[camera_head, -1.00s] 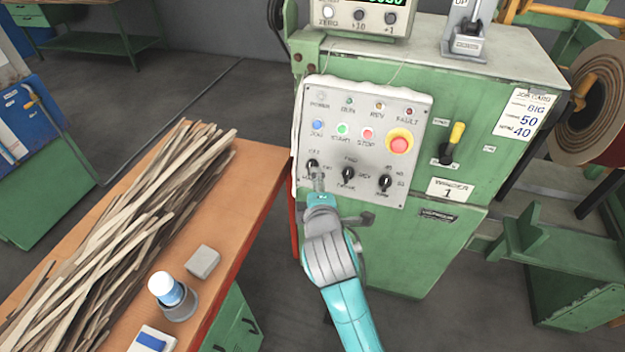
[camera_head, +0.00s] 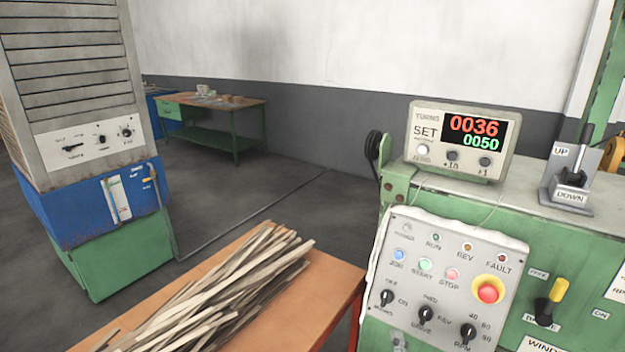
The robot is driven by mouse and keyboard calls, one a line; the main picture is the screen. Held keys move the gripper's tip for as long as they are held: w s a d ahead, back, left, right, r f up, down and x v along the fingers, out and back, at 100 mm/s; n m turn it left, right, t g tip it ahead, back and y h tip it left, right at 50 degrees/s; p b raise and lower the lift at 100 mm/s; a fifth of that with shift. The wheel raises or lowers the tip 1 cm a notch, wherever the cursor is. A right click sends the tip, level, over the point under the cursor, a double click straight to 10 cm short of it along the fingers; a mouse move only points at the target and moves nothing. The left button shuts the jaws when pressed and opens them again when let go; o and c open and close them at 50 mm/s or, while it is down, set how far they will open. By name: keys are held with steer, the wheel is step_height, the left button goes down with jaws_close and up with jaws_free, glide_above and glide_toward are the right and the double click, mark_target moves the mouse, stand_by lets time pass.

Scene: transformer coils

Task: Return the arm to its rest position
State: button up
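My gripper (camera_head: 399,341) shows only as a small grey tip at the bottom edge of the head view, just below the left black knob of the control panel (camera_head: 452,262). The rest of my arm is out of the picture. Whether the fingers are open or shut, and whether the tip touches the panel, cannot be told. The panel has a left knob (camera_head: 387,297), two more black knobs, blue, green and pink buttons, and a red stop button (camera_head: 488,292) on a yellow ring. The turns counter (camera_head: 460,140) above reads 0036 in red and 0050 in green.
An orange-topped bench (camera_head: 335,280) with a pile of wooden strips (camera_head: 235,275) stands left of the panel. A yellow-handled lever (camera_head: 552,300) and an UP/DOWN switch (camera_head: 568,190) are at the right. A tall cabinet (camera_head: 75,90) stands far left. Open floor lies between.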

steer(key=s+d+f+m+y, duration=0.1)
steer(key=s+f+m, duration=0.1)
steer(key=s+f, duration=0.5)
steer(key=s+f+m+y, duration=0.1)
steer(key=s+f+m, duration=0.25)
steer(key=s, duration=0.85)
steer(key=s+r+m, duration=0.2)
steer(key=s+m, duration=0.2)
steer(key=s, duration=0.6)
steer(key=s+d+r+m+t, duration=0.1)
steer(key=s+r+m, duration=0.1)
steer(key=s, duration=0.8)
steer(key=shift+s+m, duration=0.3)
steer(key=shift+m, duration=0.55)
